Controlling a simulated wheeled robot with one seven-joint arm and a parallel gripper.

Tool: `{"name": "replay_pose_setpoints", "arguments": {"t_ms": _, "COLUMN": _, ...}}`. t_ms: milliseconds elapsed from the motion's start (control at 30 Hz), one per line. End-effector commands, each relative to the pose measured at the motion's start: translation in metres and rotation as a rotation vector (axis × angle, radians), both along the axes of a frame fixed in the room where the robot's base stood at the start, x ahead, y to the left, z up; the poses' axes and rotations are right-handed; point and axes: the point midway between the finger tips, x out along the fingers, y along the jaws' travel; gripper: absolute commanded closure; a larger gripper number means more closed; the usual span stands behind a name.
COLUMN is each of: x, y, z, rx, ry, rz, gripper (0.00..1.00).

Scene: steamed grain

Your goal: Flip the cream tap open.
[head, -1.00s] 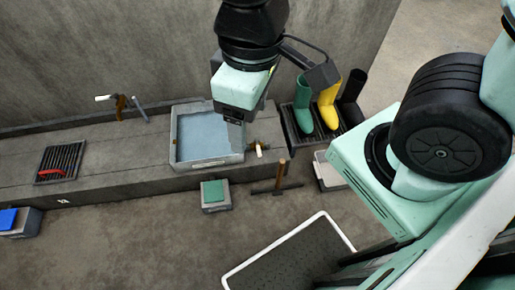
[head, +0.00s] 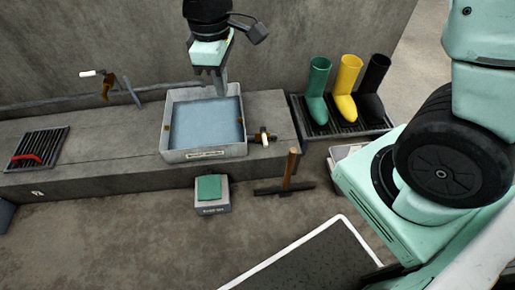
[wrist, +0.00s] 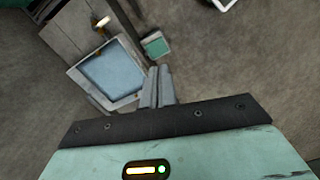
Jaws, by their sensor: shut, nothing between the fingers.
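A brass tap with a cream lever (head: 264,137) sticks out from the right side of the grey basin (head: 165,140). It also shows in the wrist view (wrist: 103,22), beyond the basin's upper edge. A second tap with a pale lever (head: 91,73) and a brass body is near the wall at the left. The two levers look alike in tone. My gripper (head: 222,88) is above the back of the basin, apart from both taps. Its fingers are together and empty in the wrist view (wrist: 158,84).
The basin holds bluish water. A small box with a green pad (head: 209,188) and a wooden-handled tool (head: 289,170) are in front. Boots (head: 346,90) stand on a rack at right. A red-handled grate (head: 38,150) is on the ledge. A wall rises behind.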

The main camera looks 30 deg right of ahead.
Motion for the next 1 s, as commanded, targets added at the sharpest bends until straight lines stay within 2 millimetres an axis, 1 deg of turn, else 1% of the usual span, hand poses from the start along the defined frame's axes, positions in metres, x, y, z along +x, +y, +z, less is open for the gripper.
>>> {"name": "replay_pose_setpoints", "arguments": {"t_ms": 33, "x": 0.011, "y": -0.005, "z": -0.032, "rx": -0.007, "ry": 0.004, "rz": 0.007, "gripper": 1.00}}
{"name": "replay_pose_setpoints", "arguments": {"t_ms": 367, "x": 0.072, "y": -0.042, "z": -0.146, "rx": -0.059, "ry": 0.021, "rz": 0.093, "gripper": 1.00}}
{"name": "replay_pose_setpoints", "arguments": {"t_ms": 400, "x": 0.079, "y": -0.047, "z": -0.160, "rx": -0.065, "ry": 0.024, "rz": 0.102, "gripper": 1.00}}
{"name": "replay_pose_setpoints", "arguments": {"t_ms": 567, "x": 0.104, "y": -0.070, "z": -0.218, "rx": -0.096, "ry": 0.036, "rz": 0.144, "gripper": 1.00}}
{"name": "replay_pose_setpoints", "arguments": {"t_ms": 700, "x": 0.125, "y": -0.093, "z": -0.270, "rx": -0.125, "ry": 0.051, "rz": 0.183, "gripper": 1.00}}
{"name": "replay_pose_setpoints", "arguments": {"t_ms": 767, "x": 0.133, "y": -0.103, "z": -0.291, "rx": -0.138, "ry": 0.056, "rz": 0.200, "gripper": 1.00}}
{"name": "replay_pose_setpoints", "arguments": {"t_ms": 800, "x": 0.138, "y": -0.110, "z": -0.305, "rx": -0.146, "ry": 0.062, "rz": 0.210, "gripper": 1.00}}
{"name": "replay_pose_setpoints", "arguments": {"t_ms": 900, "x": 0.149, "y": -0.124, "z": -0.334, "rx": -0.164, "ry": 0.071, "rz": 0.234, "gripper": 1.00}}
{"name": "replay_pose_setpoints", "arguments": {"t_ms": 1000, "x": 0.156, "y": -0.137, "z": -0.356, "rx": -0.180, "ry": 0.080, "rz": 0.254, "gripper": 1.00}}
